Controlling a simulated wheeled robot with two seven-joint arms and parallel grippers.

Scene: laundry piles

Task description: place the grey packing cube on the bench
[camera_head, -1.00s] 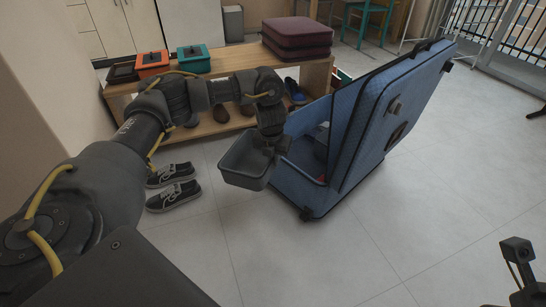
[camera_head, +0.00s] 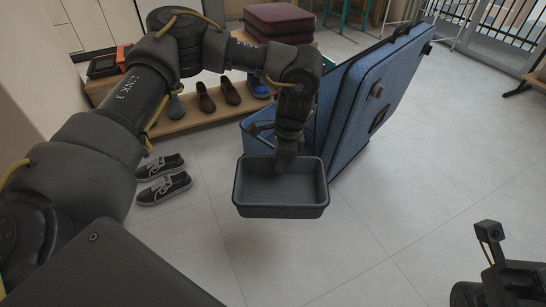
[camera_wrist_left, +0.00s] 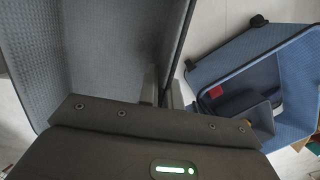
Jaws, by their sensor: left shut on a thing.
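The grey packing cube (camera_head: 280,212) is an open-topped, empty-looking box held in the air over the floor, in front of the suitcase. My left gripper (camera_head: 288,160) is shut on its far wall, and the cube hangs roughly level. In the left wrist view the cube (camera_wrist_left: 95,50) fills the upper left, close to the camera. The wooden bench (camera_head: 213,117) stands behind my left arm, which hides much of its top. My right arm shows only in part at the lower right; its fingers are out of view.
A blue suitcase (camera_head: 372,95) stands open behind the cube, lid raised.

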